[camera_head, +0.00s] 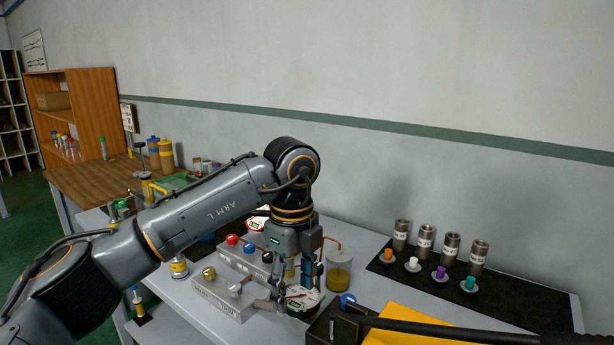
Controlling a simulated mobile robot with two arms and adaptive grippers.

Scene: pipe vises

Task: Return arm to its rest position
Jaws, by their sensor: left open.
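My left arm comes in from the left and bends down over the grey table (365,285). My left gripper (293,292) points down and is open. Its fingers are beside a small round gauge with a white dial (300,293) near the grey block (222,299). I cannot tell whether a finger touches the gauge or the block. The block has a brass knob (209,273) on top. A second grey unit with red, blue and black knobs (236,256) stands behind it, partly hidden by my arm.
A jar of yellowish liquid (340,272) stands right of the gripper. A black mat (530,312) holds several metal cylinders and coloured plugs. A wooden bench (90,180) is at the left.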

